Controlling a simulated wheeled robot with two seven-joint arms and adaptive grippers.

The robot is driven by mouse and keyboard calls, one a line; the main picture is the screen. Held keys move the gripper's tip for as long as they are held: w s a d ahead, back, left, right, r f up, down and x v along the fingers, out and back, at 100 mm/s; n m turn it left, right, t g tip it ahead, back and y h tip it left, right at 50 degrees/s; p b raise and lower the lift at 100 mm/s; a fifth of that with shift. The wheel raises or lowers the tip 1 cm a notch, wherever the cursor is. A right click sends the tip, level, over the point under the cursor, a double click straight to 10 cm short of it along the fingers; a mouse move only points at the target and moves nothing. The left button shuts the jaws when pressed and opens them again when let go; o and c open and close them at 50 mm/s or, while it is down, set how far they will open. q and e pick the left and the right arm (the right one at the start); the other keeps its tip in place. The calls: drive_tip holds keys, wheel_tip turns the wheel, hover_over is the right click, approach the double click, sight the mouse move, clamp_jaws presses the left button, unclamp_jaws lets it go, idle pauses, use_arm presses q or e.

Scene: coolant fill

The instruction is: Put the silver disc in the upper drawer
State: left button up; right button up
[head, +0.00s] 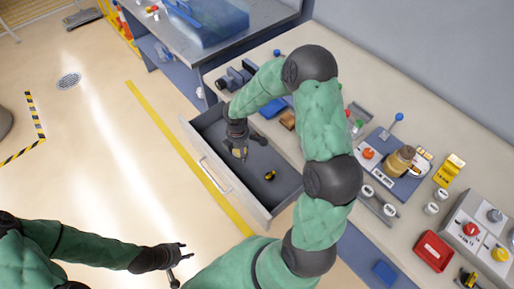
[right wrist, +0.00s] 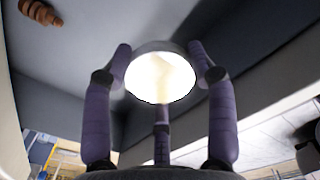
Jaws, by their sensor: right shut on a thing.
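The silver disc (right wrist: 158,78) shows in the right wrist view as a round, brightly glaring face with a grey rim, held between my right gripper's purple fingers. My right gripper (head: 238,153) reaches down into the open drawer (head: 249,205) under the workbench top. This looks like the upper drawer. In the head view the disc is mostly hidden by the gripper, and I cannot tell whether it touches the drawer floor. My left gripper (head: 179,261) is empty at the lower left, with its fingers apart, away from the drawer.
The bench top holds a red tray (head: 433,250), a blue plate with a brass part (head: 399,160) and a control box (head: 480,228). Floor left of the drawer is clear.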

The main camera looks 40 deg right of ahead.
sight(242, 167)
drive_tip(key=shift+w+f, duration=0.1)
drive_tip(key=shift+f, duration=0.4)
wheel_tip(242, 167, down, 9)
drive_tip(key=b, duration=0.3)
drive_tip(key=shift+f+b, duration=0.1)
drive_tip(key=shift+b, duration=0.25)
drive_tip(key=o, duration=0.9)
drive_tip(key=shift+r, duration=0.25)
wheel_tip(242, 167, up, 12)
drive_tip(key=p, duration=0.4)
drive_tip(key=shift+f+p, duration=0.1)
drive_tip(key=shift+p, duration=0.2)
